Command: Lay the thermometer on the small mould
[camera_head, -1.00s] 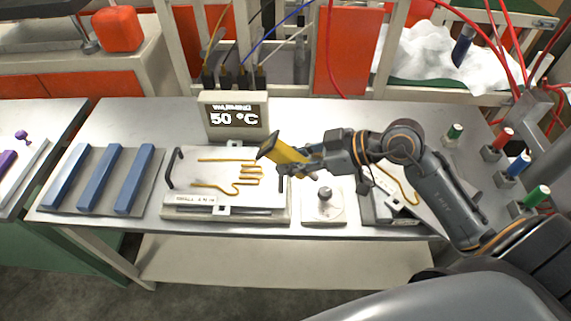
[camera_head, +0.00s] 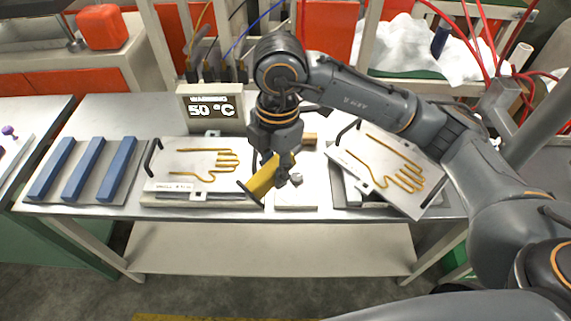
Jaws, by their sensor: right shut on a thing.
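My right gripper (camera_head: 280,174) is shut on the yellow thermometer (camera_head: 264,181), which has a dark end and is tilted, its dark end toward the lower left. It appears in front of the right edge of the left hand-outline mould (camera_head: 165,183); whether it touches anything cannot be told. A second hand-outline mould (camera_head: 350,154) lies askew at the right, its plate turned on a grey base. I cannot tell surely which mould is the small one. My left gripper is not in view.
A display reading 50 °C (camera_head: 211,109) stands behind the left mould. A pale block (camera_head: 296,198) sits between the moulds, partly behind the gripper. A tray (camera_head: 103,190) with blue bars is at the left. The table (camera_head: 100,113) is clear behind that tray.

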